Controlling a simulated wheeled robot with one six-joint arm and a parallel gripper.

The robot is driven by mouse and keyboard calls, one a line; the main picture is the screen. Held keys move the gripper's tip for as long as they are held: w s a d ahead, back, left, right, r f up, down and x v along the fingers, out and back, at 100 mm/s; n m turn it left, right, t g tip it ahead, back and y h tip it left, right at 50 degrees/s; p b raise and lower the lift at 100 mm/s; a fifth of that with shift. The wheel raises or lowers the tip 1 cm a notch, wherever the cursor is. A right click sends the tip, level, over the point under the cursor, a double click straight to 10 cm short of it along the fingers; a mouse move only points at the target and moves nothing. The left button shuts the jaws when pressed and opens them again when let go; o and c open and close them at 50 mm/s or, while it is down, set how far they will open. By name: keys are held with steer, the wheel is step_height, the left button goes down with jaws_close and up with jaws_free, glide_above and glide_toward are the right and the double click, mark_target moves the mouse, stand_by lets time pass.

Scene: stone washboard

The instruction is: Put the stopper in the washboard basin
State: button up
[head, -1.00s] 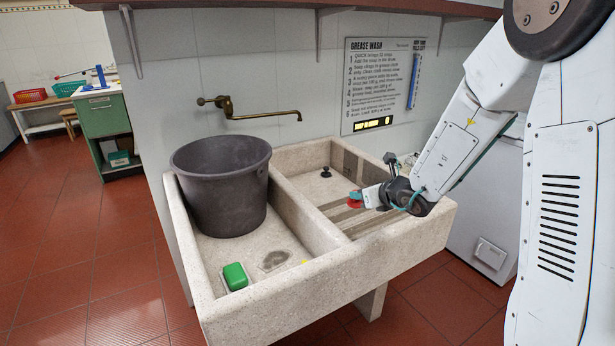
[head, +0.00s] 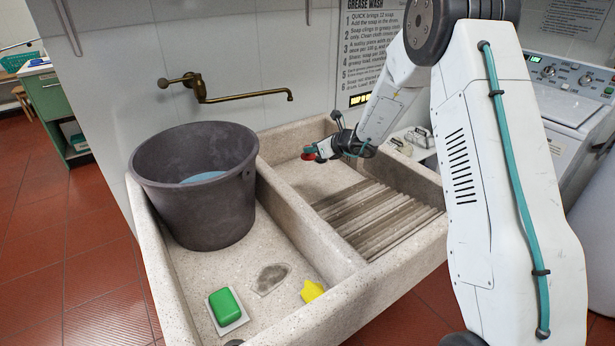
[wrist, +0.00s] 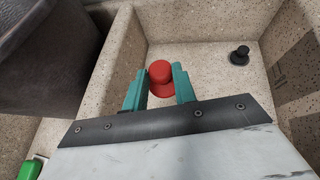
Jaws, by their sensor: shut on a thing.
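The red stopper-like piece (wrist: 161,72), with a round cap and wider base, is between the teal fingers of my gripper (wrist: 161,84). My gripper is shut on it; the head view shows the red piece (head: 310,154) small at the arm's end. My gripper is over the smooth back part of the washboard basin (head: 318,182); I cannot tell its height exactly.
The ribbed washboard (head: 385,215) lies in front. A stone divider (head: 310,225) separates the left basin, which holds a grey bucket (head: 200,205), green block (head: 224,303) and yellow piece (head: 312,291). A brass tap (head: 230,97) projects from the wall.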

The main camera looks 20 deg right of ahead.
steer(key=shift+w+a+f+n+g+y, duration=0.4)
steer(key=shift+w+f, duration=0.7)
steer(key=shift+f, duration=1.65)
steer(key=shift+w+a+f+n+g+y, duration=0.2)
steer(key=shift+w+a+f, duration=0.6)
steer(key=shift+f, duration=2)
steer(key=shift+w+a+f+n+g+y, duration=0.1)
steer(key=shift+w+a+f+n+y, duration=0.25)
steer(key=shift+w+f, duration=1.7)
steer(key=shift+s+d+f, duration=0.1)
steer(key=shift+s+f, duration=0.6)
steer(key=shift+f, duration=0.1)
steer(key=o, duration=1)
steer(key=shift+f, duration=0.1)
steer(key=shift+c, duration=0.2)
